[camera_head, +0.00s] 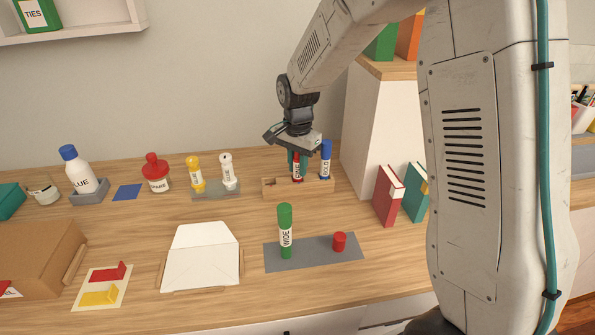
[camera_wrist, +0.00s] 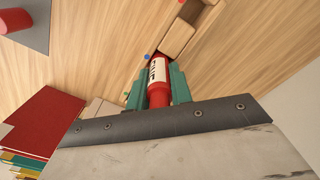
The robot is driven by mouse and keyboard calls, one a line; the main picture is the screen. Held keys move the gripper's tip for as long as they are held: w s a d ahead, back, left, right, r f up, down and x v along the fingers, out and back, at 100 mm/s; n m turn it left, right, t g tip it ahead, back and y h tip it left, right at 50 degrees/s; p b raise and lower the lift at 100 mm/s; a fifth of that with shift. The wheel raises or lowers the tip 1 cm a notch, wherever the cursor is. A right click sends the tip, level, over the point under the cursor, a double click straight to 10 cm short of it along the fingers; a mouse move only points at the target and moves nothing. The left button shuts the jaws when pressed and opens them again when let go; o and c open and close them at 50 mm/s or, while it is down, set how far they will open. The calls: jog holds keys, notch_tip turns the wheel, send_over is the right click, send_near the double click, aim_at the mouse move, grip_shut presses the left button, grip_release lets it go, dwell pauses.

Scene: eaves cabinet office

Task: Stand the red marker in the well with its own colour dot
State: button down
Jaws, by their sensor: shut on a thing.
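The red marker (camera_head: 297,170) is upright between the fingers of my gripper (camera_head: 298,157), which is shut on it. Its lower end is at the middle of the wooden block (camera_head: 283,190); I cannot tell whether it is inside a well or just above one. In the wrist view the red marker (camera_wrist: 157,82), with a white label, lies between the teal fingers (camera_wrist: 158,88), and the block (camera_wrist: 179,38) shows beyond it. A blue marker (camera_head: 326,158) stands at the block's right end.
A green marker (camera_head: 285,232) and a red cap (camera_head: 339,241) stand on the grey mat (camera_head: 310,254) in front. Yellow and white bottles (camera_head: 195,174) stand left of the block. A white pedestal (camera_head: 372,120) and books (camera_head: 388,195) are close on the right.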

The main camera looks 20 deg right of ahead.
jog(key=shift+r, duration=0.1)
jog(key=shift+r, duration=0.2)
jog(key=shift+r, duration=0.1)
jog(key=shift+r, duration=2.85)
